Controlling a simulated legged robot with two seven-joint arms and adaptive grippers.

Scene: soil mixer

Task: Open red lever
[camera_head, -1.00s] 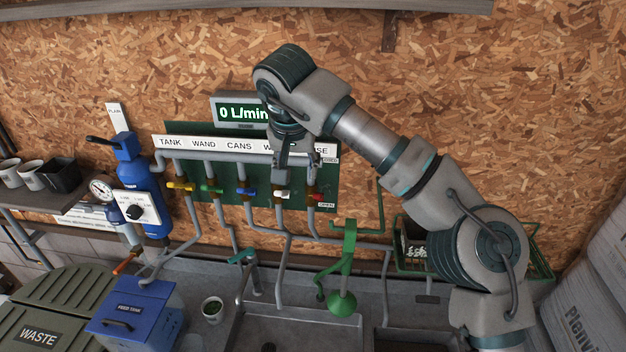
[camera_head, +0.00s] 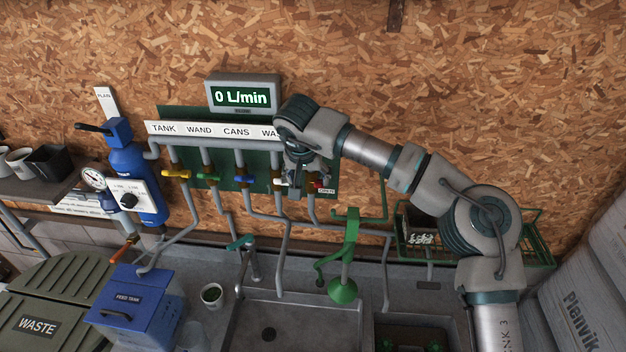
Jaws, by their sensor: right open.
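The red lever (camera_head: 322,185) is the rightmost valve handle on the green manifold board (camera_head: 208,181). It is partly hidden by my right gripper (camera_head: 297,187), which is open at the lever's left side, in front of the white valve. Whether the fingers touch the red lever I cannot tell. To its left are blue (camera_head: 244,179), green (camera_head: 210,182) and yellow (camera_head: 176,174) levers. The display (camera_head: 242,97) reads 0 L/min. My left gripper is not in view.
My right arm crosses the right half of the view. Below the manifold stand a green funnel-like fitting (camera_head: 343,288) and a sink (camera_head: 296,301). A blue feed tank (camera_head: 131,308), a blue cylinder (camera_head: 134,168) and a waste bin (camera_head: 47,310) stand at left.

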